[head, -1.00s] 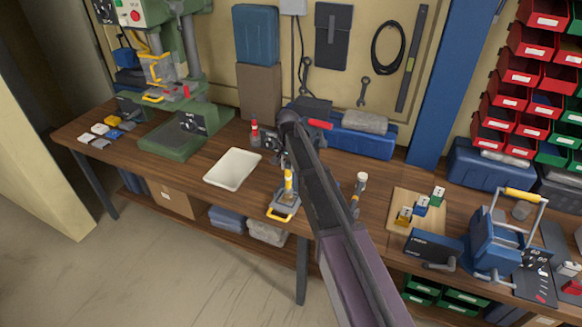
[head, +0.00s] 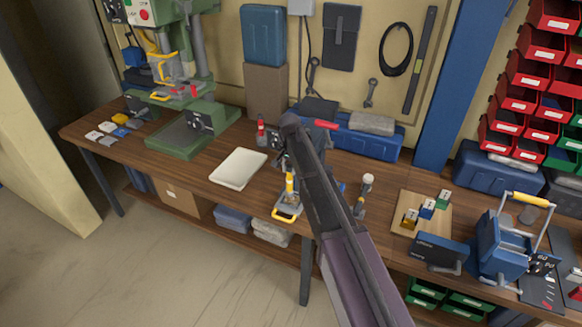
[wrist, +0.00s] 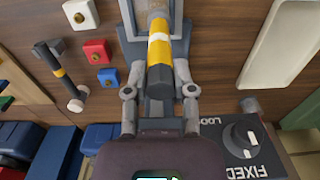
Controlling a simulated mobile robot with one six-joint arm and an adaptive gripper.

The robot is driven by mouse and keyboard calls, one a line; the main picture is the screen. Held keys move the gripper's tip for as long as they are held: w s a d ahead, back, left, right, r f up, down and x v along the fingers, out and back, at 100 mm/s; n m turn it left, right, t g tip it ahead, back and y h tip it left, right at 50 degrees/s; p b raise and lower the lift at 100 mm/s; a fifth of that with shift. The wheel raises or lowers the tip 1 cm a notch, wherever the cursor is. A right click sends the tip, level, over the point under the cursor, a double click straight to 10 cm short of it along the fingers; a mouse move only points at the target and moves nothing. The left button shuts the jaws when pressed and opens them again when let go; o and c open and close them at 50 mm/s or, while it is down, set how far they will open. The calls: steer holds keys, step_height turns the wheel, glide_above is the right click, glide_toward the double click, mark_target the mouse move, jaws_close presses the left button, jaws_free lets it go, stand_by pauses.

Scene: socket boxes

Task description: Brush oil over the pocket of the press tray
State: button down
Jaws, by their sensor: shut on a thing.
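My gripper (wrist: 158,85) is shut on a brush (wrist: 160,48), whose yellow handle has a white band and grey ends. The brush (head: 290,186) stands roughly upright in the head view. Its tip is hidden in both views. The press tray (head: 290,207) is a small grey tray with a yellow loop handle at its front, on the bench below the brush. Part of its grey surface (wrist: 129,14) shows behind the brush in the wrist view. Its pocket is covered by the brush and gripper, so I cannot tell whether the tip touches it.
A white shallow tray (head: 239,169) lies left of the press tray. A hammer-like tool (head: 363,196) lies to the right, with a board of colored blocks (head: 420,226) beyond. A green drill press (head: 178,136) stands at left. A blue case (head: 365,138) sits behind.

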steer(key=shift+s+r, duration=0.1)
steer(key=shift+s, duration=0.05)
stand_by(0.3)
step_height(320, 180, up, 6)
steer(key=p, duration=0.6)
stand_by(0.4)
steer(key=shift+r+p, duration=1.4)
steer(key=shift+p, duration=0.15)
